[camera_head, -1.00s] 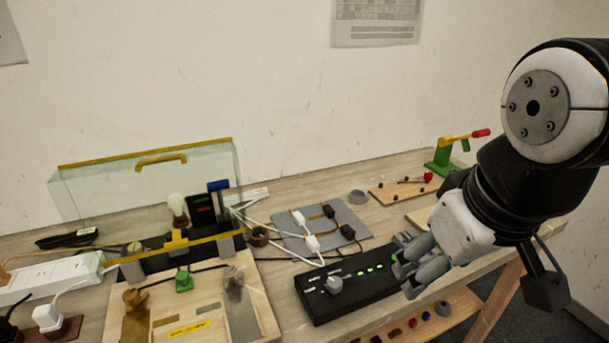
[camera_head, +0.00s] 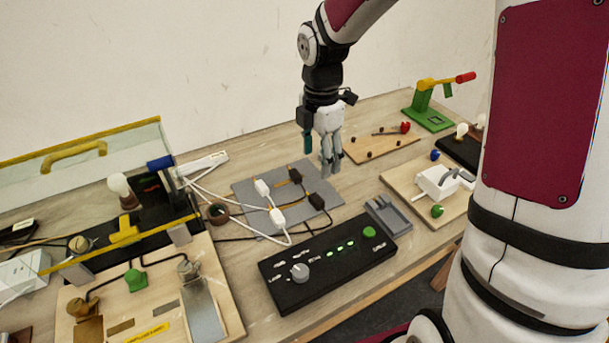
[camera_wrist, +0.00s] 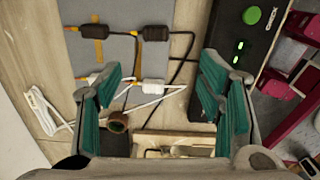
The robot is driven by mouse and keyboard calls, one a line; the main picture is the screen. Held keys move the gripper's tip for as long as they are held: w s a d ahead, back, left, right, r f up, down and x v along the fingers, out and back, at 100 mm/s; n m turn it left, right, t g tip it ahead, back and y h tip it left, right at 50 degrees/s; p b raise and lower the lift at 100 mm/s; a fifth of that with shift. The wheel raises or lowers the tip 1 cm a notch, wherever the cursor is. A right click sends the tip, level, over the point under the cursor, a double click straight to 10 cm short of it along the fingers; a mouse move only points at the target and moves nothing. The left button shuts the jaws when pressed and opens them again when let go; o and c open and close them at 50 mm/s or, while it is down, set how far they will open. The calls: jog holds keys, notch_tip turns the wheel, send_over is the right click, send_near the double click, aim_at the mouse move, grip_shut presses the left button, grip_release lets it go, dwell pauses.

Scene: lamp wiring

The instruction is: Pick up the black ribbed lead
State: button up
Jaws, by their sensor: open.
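Two black lead connectors lie on the grey mat (camera_head: 240,192). I cannot make out ribs on either. Two white connectors, one behind (camera_head: 262,187) and one in front (camera_head: 277,218), lie to their left. My gripper (camera_head: 322,165) points down, open and empty, above the table near the mat's back right. In the wrist view its teal-padded fingers (camera_wrist: 160,78) are spread apart.
A black control box (camera_head: 325,265) with a knob and green button stands in front of the mat. A brown ring (camera_head: 217,212) and white cables lie left. A wooden board (camera_head: 375,150) and a green stand (camera_head: 430,112) are at back right.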

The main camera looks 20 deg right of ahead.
send_over(317, 198)
jog(key=f, duration=0.9)
jog(key=shift+s+a+f, duration=0.15)
jog(key=shift+s+a, duration=0.05)
jog(key=shift+s, duration=0.05)
jog(key=f, duration=0.4)
jog(key=shift+w+d+f, duration=0.15)
jog(key=shift+w+f, duration=0.05)
jog(key=shift+f, duration=0.2)
jog(key=shift+c, duration=0.3)
jog(key=c, duration=1.1)
